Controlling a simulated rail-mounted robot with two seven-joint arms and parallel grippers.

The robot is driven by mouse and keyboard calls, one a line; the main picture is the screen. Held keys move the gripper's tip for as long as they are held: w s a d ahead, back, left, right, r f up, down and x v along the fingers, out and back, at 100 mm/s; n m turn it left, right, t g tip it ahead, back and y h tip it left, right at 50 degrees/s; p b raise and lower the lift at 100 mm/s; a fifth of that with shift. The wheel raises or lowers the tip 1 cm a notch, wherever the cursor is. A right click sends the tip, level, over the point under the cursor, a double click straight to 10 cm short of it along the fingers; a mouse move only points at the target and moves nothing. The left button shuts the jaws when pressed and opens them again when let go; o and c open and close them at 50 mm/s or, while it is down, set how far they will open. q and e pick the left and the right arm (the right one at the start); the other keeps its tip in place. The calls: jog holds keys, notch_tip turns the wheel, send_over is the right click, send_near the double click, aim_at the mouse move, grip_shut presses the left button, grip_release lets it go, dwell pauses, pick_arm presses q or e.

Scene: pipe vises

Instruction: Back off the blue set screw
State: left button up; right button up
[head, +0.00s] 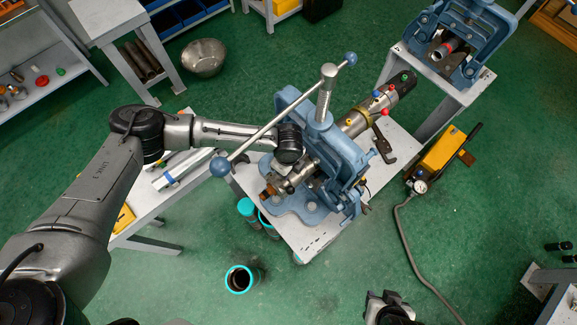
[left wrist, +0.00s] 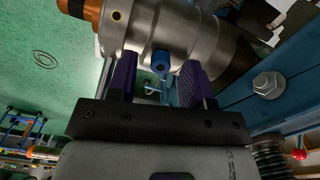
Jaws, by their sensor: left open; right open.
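The blue set screw (left wrist: 160,62) sticks out of the underside of a silver metal body (left wrist: 165,28) in the left wrist view. My left gripper (left wrist: 158,78) is open, with its purple-padded fingers on either side of the screw. Gaps show between the screw and both pads. In the head view my left arm's wrist (head: 288,145) reaches into the blue pipe vise (head: 322,135), and its fingers and this screw are hidden there. The clamped pipe assembly (head: 358,122) runs through the vise. My right gripper (head: 388,302) is open and apart from the vise at the bottom edge.
The vise's long ball-ended handle (head: 290,115) crosses above my left wrist. A second vise (head: 458,42) stands at upper right. A yellow pump (head: 440,152) with a hose and a teal-rimmed container (head: 239,279) stand on the green floor. The floor at lower right is mostly clear.

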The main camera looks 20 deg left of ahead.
pick_arm(q)
jog(key=shift+f, duration=0.35)
grip_shut()
dwell(0.3)
